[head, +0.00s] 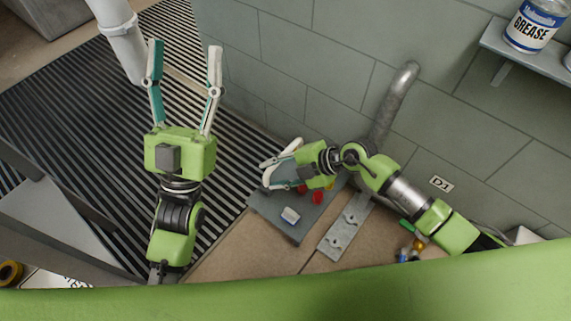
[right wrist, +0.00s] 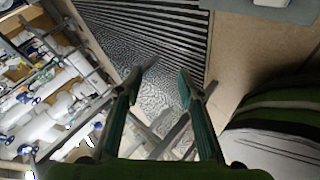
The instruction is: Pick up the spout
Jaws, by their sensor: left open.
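I cannot tell any piece apart as the spout. My left gripper (head: 185,47) is open and empty over the striped mat, well left of the plate. My right gripper (head: 264,174) is above the far left part of the plate. Its fingers (right wrist: 168,70) are apart with nothing between them in the right wrist view.
A metal strip with holes (head: 345,228) lies right of the plate. Small green, orange and blue pieces (head: 411,246) lie further right. A pipe (head: 395,100) runs along the block wall. A grease can (head: 534,27) stands on a shelf (head: 510,45).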

